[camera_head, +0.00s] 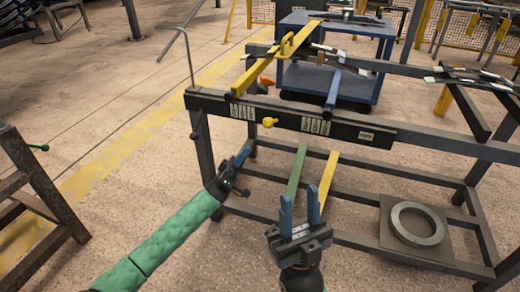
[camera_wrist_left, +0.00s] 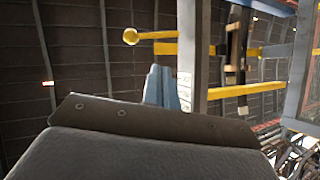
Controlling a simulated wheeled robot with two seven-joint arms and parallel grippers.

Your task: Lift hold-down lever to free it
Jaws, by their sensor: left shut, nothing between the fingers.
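A yellow ball knob (camera_head: 269,122) sticks out from the front of the dark rack beam (camera_head: 350,131); I take it for the end of the hold-down lever. In the left wrist view the knob (camera_wrist_left: 131,36) shows on a short yellow stem. My left gripper (camera_head: 243,154) is shut and empty, below and left of the knob and apart from it. Its blue fingers show together in the left wrist view (camera_wrist_left: 161,86). My right gripper (camera_head: 300,207) is open and empty, low in front of the rack, with its fingers pointing up.
Yellow arms (camera_head: 265,70) and a blue arm (camera_head: 334,88) cross the rack's top. Green (camera_head: 297,172) and yellow (camera_head: 327,180) bars lie lower down. A grey ring (camera_head: 418,223) rests on a plate at the lower right. A blue cart (camera_head: 345,30) stands behind. A dark frame (camera_head: 35,190) is at left.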

